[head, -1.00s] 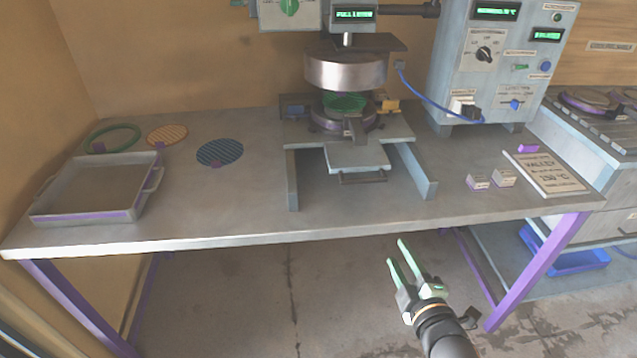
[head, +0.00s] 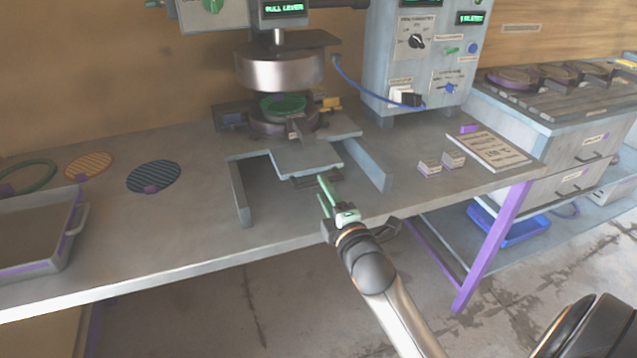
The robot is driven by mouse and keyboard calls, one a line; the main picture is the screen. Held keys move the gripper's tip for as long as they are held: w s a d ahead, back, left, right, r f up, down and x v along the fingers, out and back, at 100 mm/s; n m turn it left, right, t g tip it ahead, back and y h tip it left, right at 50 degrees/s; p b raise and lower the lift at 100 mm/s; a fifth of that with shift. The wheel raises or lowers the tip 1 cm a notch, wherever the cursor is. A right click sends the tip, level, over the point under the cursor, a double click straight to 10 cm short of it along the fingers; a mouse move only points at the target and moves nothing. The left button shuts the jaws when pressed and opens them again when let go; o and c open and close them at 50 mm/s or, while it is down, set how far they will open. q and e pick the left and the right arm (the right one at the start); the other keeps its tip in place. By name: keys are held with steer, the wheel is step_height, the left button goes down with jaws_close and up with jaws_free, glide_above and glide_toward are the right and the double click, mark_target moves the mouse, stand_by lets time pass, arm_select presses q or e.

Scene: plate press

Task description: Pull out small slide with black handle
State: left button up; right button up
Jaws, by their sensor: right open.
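The small slide (head: 305,157) is a light grey plate at the front of the press, under the round metal press head (head: 280,71). Its dark handle (head: 304,181) runs along below its front edge and is partly covered by my gripper. My right gripper (head: 322,192) is open, with its green fingers at the right part of the handle. I cannot tell whether the fingers are around the handle or only in front of it. A green round piece (head: 283,104) sits in the press below the head. My left gripper is not in view.
A grey tray (head: 35,232), a blue mesh disc (head: 153,176) and an orange one (head: 89,165) are at the left. A control box (head: 420,55) stands behind.

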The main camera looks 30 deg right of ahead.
steer(key=shift+x, duration=2)
jaws_close()
